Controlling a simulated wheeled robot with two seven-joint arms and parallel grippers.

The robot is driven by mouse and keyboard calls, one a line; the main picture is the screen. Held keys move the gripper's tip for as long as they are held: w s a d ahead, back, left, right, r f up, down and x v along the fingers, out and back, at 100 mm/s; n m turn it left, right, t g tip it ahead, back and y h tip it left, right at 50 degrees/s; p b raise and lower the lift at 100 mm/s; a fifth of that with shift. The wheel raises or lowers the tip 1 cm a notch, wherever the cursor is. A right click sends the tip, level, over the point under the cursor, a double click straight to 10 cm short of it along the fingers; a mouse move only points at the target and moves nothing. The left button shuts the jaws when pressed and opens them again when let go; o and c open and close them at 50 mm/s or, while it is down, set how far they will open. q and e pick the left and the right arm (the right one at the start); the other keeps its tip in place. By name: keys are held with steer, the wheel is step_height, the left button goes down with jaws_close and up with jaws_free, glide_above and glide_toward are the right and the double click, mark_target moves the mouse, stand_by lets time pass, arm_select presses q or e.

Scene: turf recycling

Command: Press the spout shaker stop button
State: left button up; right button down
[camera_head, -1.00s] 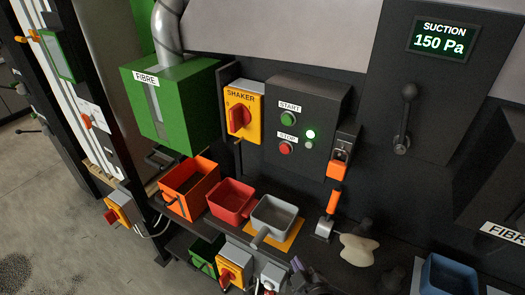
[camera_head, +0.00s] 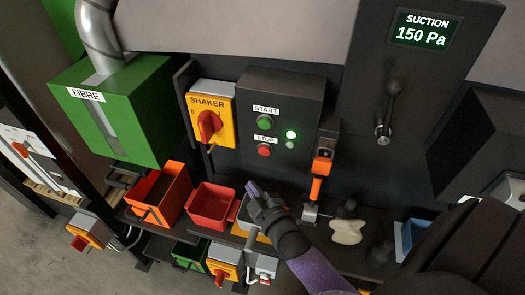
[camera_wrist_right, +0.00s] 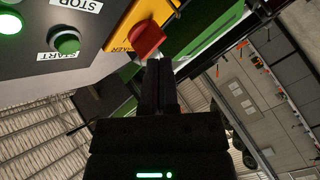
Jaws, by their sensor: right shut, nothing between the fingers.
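The red stop button (camera_head: 264,150) sits under the STOP label on the dark control box, below the green start button (camera_head: 265,122). A green lamp (camera_head: 291,134) glows beside them. In the head view my right gripper (camera_head: 252,190) is shut and empty, below the stop button and apart from it, over the grey pan. In the right wrist view the shut fingers (camera_wrist_right: 158,75) point toward the panel. The START button (camera_wrist_right: 67,42) and STOP label (camera_wrist_right: 76,5) show there upside down; the stop button itself is out of that frame. My left gripper is not in view.
The yellow shaker switch (camera_head: 209,122) with its red knob is left of the box. An orange-handled lever (camera_head: 317,185) stands to the right. Orange (camera_head: 160,194) and red (camera_head: 213,205) bins line the shelf below, beside the partly covered grey pan (camera_head: 243,222).

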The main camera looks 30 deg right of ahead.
mark_target(260, 153)
steer(key=w+d+b, duration=0.3)
steer(key=w+d, duration=0.2)
steer(key=d, duration=0.1)
steer(key=shift+w+d, duration=0.15)
steer(key=shift+b, duration=0.3)
stand_by(1.7)
steer(key=shift+w+d, duration=0.3)
steer(key=shift+w+d+b, duration=0.25)
steer(key=shift+d+b, duration=0.1)
steer(key=shift+b, duration=0.05)
stand_by(0.7)
steer(key=shift+s+a+p, duration=0.55)
steer(key=shift+a+p, duration=0.1)
